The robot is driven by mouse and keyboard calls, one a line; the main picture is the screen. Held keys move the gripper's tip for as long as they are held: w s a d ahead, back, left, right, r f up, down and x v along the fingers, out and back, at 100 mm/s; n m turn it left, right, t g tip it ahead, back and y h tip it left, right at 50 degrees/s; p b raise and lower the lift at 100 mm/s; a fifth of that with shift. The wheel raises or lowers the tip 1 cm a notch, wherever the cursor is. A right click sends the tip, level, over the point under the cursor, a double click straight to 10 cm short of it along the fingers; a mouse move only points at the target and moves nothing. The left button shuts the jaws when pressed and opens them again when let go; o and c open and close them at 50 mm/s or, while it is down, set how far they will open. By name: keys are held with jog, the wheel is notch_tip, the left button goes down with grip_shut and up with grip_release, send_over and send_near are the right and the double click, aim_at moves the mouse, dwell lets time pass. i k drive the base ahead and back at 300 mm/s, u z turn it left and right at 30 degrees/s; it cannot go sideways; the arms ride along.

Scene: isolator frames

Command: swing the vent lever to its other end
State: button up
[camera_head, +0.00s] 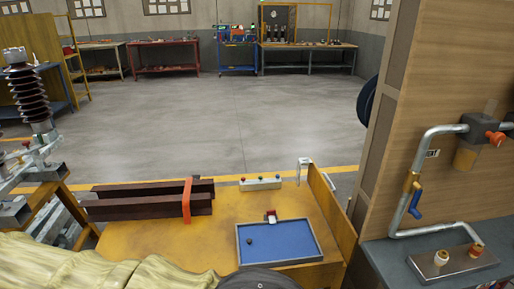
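A blue lever (415,207) sits on a brass valve (411,181) on the grey bent pipe at the right. The lever hangs down, slanting slightly right at its lower end, close beside the pipe. A small white label (432,154) above it on the wooden panel shows "ENT"; its first letter is not readable. I cannot tell from this view which end of its travel the lever is at. My gripper is not in view, so its distance from the lever cannot be seen.
An orange-red handle (495,138) sits on the upper pipe. A plate with two fittings (444,262) lies on the grey bench below. A yellow table (225,222) with a blue tray (285,240) and dark beams (140,208) stands left. The floor behind is open.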

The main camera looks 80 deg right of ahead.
aim_at(419, 188)
jog(key=z, duration=2.35)
jog(key=k, duration=0.6)
jog(key=z, duration=1.25)
jog(key=i, duration=0.5)
